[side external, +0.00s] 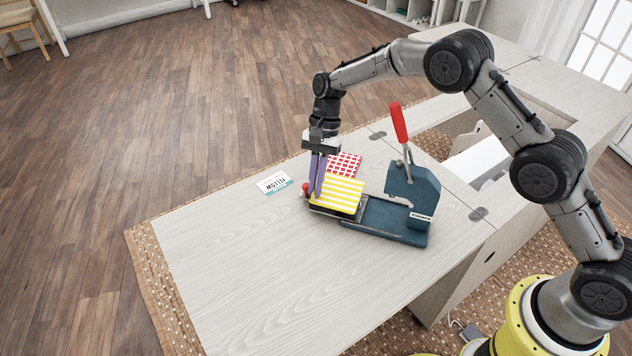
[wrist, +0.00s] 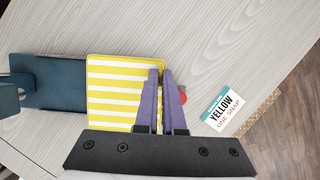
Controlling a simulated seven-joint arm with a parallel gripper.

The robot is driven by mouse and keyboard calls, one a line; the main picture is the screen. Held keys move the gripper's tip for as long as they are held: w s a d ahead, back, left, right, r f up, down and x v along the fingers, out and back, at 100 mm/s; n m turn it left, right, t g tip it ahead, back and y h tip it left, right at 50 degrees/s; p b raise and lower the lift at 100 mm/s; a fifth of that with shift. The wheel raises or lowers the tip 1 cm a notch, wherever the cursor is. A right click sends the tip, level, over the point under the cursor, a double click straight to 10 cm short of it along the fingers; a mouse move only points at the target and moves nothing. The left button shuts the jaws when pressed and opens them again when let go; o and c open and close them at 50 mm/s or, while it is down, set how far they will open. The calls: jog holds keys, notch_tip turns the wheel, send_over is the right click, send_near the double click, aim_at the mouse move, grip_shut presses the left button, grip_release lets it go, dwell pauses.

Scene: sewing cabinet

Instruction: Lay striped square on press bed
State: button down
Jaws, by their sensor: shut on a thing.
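The yellow-and-white striped square (side external: 338,194) is over the black bed at the left end of the blue press (side external: 385,216). In the wrist view the striped square (wrist: 115,92) covers the end of the blue press (wrist: 58,85). My gripper (side external: 317,192) points down with its purple fingers at the square's left edge. In the wrist view my gripper (wrist: 161,75) is shut on that edge, one finger over the square and one beyond it. Whether the square rests fully flat on the bed cannot be told.
A red-and-white checked square (side external: 346,163) lies behind the striped one. A white card (side external: 275,182) reading "YELLOW ONE SNAP" lies to the left. The press has a raised red handle (side external: 399,122) at right. The table's front left (side external: 250,270) is clear.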

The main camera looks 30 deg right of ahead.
jog(key=shift+f, duration=0.2)
dwell(0.7)
jog(key=c, duration=0.9)
grip_release()
jog(key=shift+c, duration=0.2)
jog(key=v, duration=1.3)
jog(key=shift+r, duration=0.4)
jog(key=shift+w+d, duration=0.1)
